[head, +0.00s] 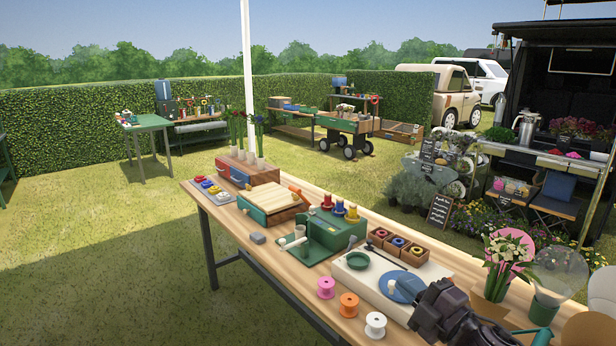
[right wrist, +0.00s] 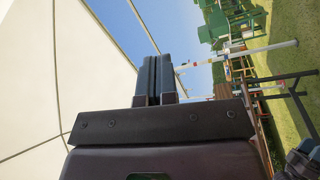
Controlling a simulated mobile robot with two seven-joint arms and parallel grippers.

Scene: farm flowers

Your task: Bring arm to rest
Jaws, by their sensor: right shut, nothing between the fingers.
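My right gripper (head: 436,312) is at the lower right of the head view, over the near right end of the wooden table (head: 262,262). In the right wrist view its two fingers (right wrist: 155,80) lie side by side, shut with nothing between them, and point toward the white canopy and sky. In the head view the gripper hides part of the pale board (head: 352,278) and the blue round disc (head: 403,287). I cannot tell whether it touches them. My left gripper is not in view.
Pink (head: 326,287), orange (head: 349,304) and white (head: 375,324) spools stand along the table's front edge. A green device (head: 335,232) and a wooden-topped box (head: 272,202) stand farther left. Grass lies open at left.

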